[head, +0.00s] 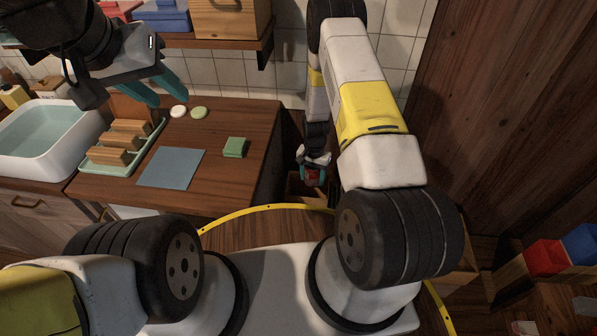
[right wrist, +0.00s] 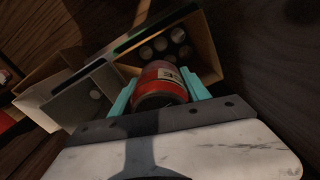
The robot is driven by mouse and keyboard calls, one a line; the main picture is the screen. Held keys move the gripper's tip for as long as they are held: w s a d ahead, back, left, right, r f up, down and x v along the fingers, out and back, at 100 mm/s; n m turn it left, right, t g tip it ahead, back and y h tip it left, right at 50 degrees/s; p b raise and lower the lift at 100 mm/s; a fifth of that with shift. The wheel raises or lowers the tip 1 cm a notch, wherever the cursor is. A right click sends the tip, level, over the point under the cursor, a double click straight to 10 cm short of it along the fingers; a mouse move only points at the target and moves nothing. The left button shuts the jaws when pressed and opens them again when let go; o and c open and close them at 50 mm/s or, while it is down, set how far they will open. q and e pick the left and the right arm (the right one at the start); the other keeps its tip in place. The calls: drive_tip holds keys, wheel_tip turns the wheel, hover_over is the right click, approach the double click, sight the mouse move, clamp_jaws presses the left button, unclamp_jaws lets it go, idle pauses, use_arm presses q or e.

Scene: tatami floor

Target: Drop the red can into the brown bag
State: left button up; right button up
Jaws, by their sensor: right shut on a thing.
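My right gripper (head: 313,170) is shut on the red can (head: 312,178). In the right wrist view the red can (right wrist: 158,84) sits between the two teal fingers of the gripper (right wrist: 160,92). Beyond the can is an open brown container (right wrist: 207,58), which looks like the brown bag, with several round-topped items inside. Its brown edge (head: 293,188) shows below the can in the head view, partly hidden by my arm. The can is held over or in front of its opening; the exact height is unclear. My left gripper (head: 157,93) is open and empty above the counter.
Left of the brown container is a pale open box (right wrist: 60,107) with a small item in it. The wooden counter (head: 225,185) holds a blue mat (head: 172,168), a green sponge (head: 235,147) and a rack (head: 120,150). A wooden wall (head: 500,110) stands at the right.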

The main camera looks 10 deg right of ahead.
drive_tip(key=shift+f, duration=2.95)
drive_tip(key=o, duration=1.4)
drive_tip(key=shift+r, duration=3.9)
drive_tip(key=shift+r, duration=0.1)
